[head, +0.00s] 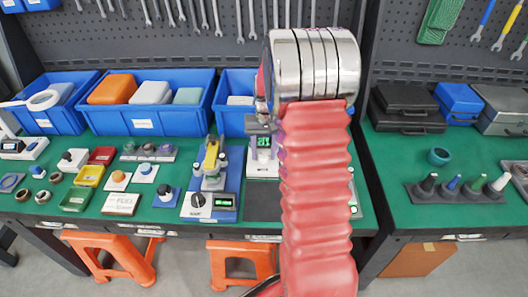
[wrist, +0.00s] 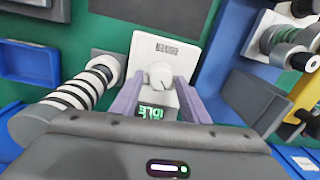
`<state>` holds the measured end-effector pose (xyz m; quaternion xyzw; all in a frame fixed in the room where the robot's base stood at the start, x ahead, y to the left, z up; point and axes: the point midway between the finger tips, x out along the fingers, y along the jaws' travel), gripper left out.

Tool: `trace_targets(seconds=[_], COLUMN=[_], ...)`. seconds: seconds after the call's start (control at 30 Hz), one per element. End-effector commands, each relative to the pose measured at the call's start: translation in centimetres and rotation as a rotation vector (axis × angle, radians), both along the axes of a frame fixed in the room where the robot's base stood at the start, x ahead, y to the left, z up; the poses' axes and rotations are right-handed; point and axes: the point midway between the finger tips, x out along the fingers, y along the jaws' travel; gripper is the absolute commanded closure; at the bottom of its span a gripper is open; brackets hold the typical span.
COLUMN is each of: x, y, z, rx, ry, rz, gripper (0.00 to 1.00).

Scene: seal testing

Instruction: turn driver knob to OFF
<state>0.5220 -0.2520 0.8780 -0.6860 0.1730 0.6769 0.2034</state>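In the wrist view a white unit (wrist: 168,38) carries a pale round knob (wrist: 160,75), a dark label and a green display (wrist: 156,113) that reads IDLE upside down. I cannot tell if this is the driver knob. My gripper (wrist: 159,84) is open, its two purple fingers on either side of the knob, with visible gaps beside it. In the head view a white unit with a green display (head: 263,142) shows left of my red arm, which hides most of my gripper. Another unit has a black knob (head: 198,200) and green display (head: 219,200).
A striped cylinder (wrist: 85,88) stands close left of my fingers in the wrist view. A yellow part (wrist: 306,88) and silver cylinders (wrist: 290,50) on a blue base are at right. Blue bins (head: 180,123) line the bench back; small parts crowd its left.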

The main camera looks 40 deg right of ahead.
Motion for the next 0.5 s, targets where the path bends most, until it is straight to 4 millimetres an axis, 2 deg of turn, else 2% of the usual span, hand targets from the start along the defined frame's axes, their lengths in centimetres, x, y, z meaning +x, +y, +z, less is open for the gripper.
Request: trace_targets(seconds=[0.33,0.5], x=[-0.03,0.00], y=[0.01,-0.06], z=[0.02,0.92], rx=[0.001,-0.001], ry=[0.001,-0.001], rz=[0.000,0.000], gripper=[0.53,0.53])
